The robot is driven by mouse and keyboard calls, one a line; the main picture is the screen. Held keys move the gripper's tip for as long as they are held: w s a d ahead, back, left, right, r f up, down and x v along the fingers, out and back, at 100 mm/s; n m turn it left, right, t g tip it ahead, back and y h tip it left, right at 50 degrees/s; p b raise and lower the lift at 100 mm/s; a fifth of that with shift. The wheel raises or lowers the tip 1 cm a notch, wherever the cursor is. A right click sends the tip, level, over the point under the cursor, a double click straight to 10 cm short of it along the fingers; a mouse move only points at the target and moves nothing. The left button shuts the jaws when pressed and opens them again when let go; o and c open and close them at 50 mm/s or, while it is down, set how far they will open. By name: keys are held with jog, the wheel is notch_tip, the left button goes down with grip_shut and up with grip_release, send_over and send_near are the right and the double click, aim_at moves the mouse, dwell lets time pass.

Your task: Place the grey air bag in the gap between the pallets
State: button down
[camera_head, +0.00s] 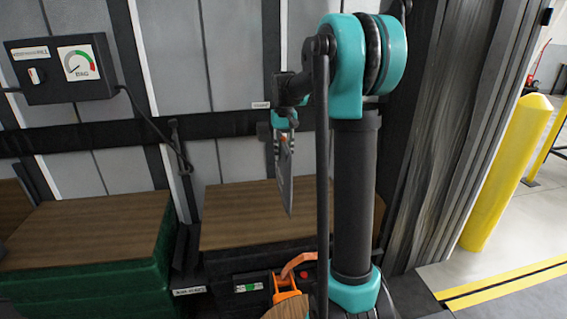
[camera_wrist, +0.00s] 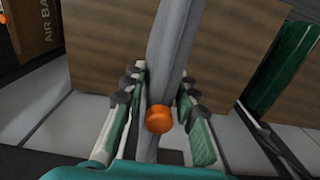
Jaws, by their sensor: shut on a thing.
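My gripper (camera_head: 284,135) is shut on the grey air bag (camera_head: 286,180), which hangs thin and almost edge-on below it in the head view. In the wrist view the grey bag (camera_wrist: 172,40) runs between the two fingers (camera_wrist: 160,100), with an orange cap (camera_wrist: 159,119) near the palm. The left pallet load (camera_head: 90,228) has a wood-brown top and green sides. The right pallet load (camera_head: 250,205) has a brown top and dark sides. A narrow dark gap (camera_head: 186,245) lies between them. The bag is above the right load, to the right of the gap.
A box with a gauge (camera_head: 78,66) is on the wall at left, with a cable hanging from it. An orange tool (camera_head: 287,285) is at the front. A yellow post (camera_head: 508,170) stands at right. In the wrist view, a brown box lettered "AIR BA" (camera_wrist: 38,30) is at upper left.

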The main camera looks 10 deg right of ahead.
jog(key=shift+w+f, duration=0.15)
jog(key=shift+f, duration=2.3)
jog(key=c, duration=1.2)
grip_release()
